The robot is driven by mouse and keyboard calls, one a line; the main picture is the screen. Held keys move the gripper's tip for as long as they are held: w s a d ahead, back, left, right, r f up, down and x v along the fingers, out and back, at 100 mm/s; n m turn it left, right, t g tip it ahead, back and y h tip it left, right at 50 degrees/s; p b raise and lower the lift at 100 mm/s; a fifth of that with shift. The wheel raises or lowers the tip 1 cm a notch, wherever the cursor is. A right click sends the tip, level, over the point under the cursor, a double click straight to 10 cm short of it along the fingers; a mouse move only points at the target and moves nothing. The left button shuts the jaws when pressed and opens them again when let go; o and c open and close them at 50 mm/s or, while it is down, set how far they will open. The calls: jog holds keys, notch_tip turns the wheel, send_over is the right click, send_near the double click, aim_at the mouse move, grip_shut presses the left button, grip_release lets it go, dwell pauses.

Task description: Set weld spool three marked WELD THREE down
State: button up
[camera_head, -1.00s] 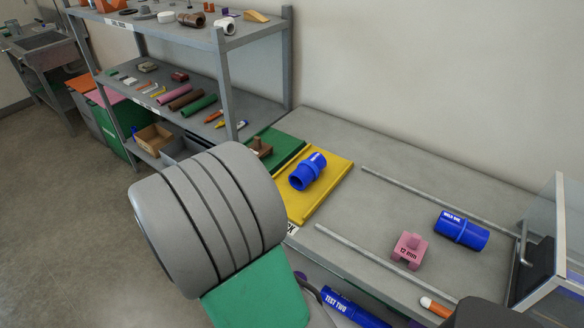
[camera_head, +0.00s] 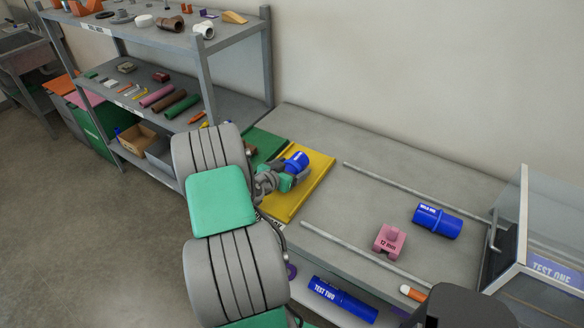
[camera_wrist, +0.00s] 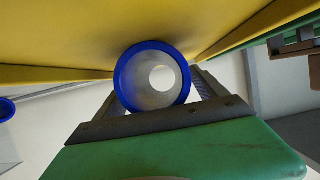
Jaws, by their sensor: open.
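A blue spool (camera_head: 298,160) lies on the yellow tray (camera_head: 318,186) at the left end of the bench; no lettering on it can be read. My gripper (camera_head: 288,178) is at this spool and partly covers it in the head view. In the wrist view the spool (camera_wrist: 128,82) shows end-on, a blue ring with a pale bore, against the yellow tray surface (camera_wrist: 60,35). The open fingers stand on either side of it; whether they touch it cannot be told.
A blue spool marked WELD ONE (camera_head: 437,221) and a pink 12 mm block (camera_head: 390,241) lie by two rails on the bench. A blue TEST TWO piece (camera_head: 342,298) lies lower in front. A green tray (camera_head: 268,143) and shelf rack (camera_head: 205,90) stand close left.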

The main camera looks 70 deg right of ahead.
jog(key=shift+r, duration=0.1)
jog(key=c, duration=1.7)
